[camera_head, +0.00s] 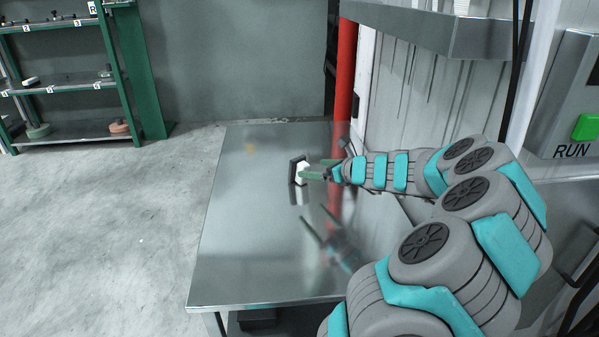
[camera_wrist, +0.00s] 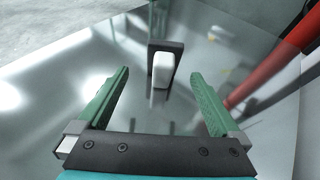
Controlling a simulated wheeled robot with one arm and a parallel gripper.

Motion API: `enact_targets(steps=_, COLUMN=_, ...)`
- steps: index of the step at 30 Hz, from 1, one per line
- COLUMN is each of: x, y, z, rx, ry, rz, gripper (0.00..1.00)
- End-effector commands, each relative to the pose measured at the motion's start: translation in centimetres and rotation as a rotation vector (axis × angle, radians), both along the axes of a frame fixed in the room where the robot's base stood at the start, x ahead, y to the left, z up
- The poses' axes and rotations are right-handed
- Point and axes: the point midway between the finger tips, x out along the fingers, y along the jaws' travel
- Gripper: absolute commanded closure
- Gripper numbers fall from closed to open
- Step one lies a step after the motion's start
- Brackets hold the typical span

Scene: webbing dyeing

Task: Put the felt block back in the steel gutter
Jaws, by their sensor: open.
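A small white block (camera_wrist: 162,72), which looks like the felt block, stands at a dark upright frame (camera_wrist: 178,48) on the steel table. In the head view the white block (camera_head: 303,172) and the dark frame (camera_head: 293,170) are near the table's middle. My gripper (camera_wrist: 160,75) is open, its green fingers spread left and right of the block in the wrist view. In the head view my gripper (camera_head: 322,170) is just right of the block. No clearly recognisable steel gutter shows; a steel ledge (camera_head: 425,32) juts out at upper right.
The steel table (camera_head: 235,260) is mostly bare and reflective. A red pipe (camera_head: 346,70) rises behind its right side. A green-framed shelf (camera_head: 65,88) with small items stands at far left. A control panel (camera_head: 577,95) marked RUN is at right.

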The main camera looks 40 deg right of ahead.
Motion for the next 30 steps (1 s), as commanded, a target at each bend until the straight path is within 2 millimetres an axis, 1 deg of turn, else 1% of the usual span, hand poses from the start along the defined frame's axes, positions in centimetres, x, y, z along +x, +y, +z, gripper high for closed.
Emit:
enact_targets(steps=1, x=-0.1, y=-0.6, z=-0.3, rx=0.011, ry=0.0, rz=-0.018, gripper=0.0)
enact_targets(steps=4, x=0.5, y=-0.9, z=-0.6, rx=0.019, ry=-0.002, rz=-0.027, gripper=0.0)
enact_targets(steps=13, x=3.1, y=-0.5, z=-1.9, rx=0.017, ry=-0.001, rz=-0.022, gripper=0.0)
enact_targets(steps=17, x=4.8, y=-0.1, z=-2.9, rx=0.018, ry=0.0, rz=-0.019, gripper=0.0)
enact_targets(steps=21, x=6.3, y=0.0, z=-3.3, rx=0.016, ry=-0.001, rz=-0.021, gripper=0.0)
enact_targets(steps=24, x=6.7, y=-0.1, z=-3.4, rx=0.015, ry=-0.002, rz=-0.022, gripper=0.0)
enact_targets(steps=30, x=6.8, y=-0.1, z=-3.4, rx=0.015, ry=-0.002, rz=-0.022, gripper=0.0)
